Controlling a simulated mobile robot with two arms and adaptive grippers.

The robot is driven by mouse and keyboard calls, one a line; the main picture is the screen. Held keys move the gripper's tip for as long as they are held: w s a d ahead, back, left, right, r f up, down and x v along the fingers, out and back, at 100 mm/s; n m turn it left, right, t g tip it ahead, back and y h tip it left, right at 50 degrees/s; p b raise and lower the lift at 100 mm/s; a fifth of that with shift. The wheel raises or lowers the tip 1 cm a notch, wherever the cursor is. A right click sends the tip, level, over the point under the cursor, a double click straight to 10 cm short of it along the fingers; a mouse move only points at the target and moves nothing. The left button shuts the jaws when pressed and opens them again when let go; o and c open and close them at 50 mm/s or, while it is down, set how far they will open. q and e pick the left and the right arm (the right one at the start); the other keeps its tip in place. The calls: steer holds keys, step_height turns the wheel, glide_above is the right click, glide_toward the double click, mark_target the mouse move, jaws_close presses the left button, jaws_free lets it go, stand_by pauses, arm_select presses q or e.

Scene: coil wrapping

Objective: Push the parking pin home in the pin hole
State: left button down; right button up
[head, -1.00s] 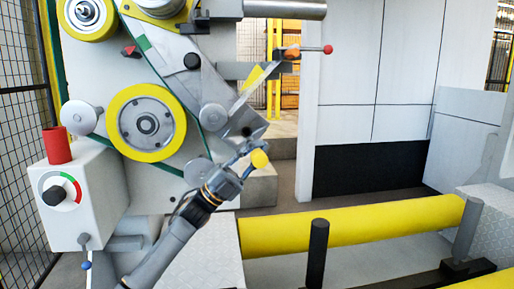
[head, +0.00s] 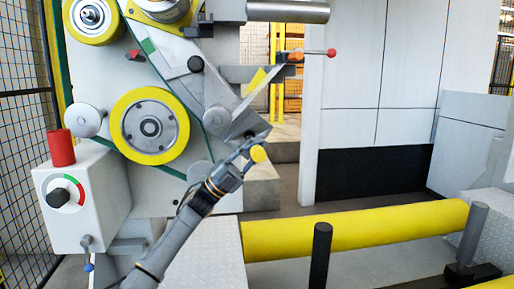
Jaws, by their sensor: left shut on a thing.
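The parking pin shows as a round yellow knob (head: 258,153) in the head view. My left gripper (head: 249,147) is shut on it, with the fingers reaching up and to the right beside the knob. The knob is just below the lower end of the grey angled arm of the machine (head: 247,124). The pin's shaft and the pin hole are hidden or too small to make out, so I cannot tell how deep the pin sits. My right gripper is not in view.
A yellow-rimmed wheel (head: 150,126) and a white control box (head: 78,200) with a red cylinder on top are to the left. A red-tipped lever (head: 331,52) is above right. A long yellow roller (head: 355,228) and a black post (head: 320,255) are below right.

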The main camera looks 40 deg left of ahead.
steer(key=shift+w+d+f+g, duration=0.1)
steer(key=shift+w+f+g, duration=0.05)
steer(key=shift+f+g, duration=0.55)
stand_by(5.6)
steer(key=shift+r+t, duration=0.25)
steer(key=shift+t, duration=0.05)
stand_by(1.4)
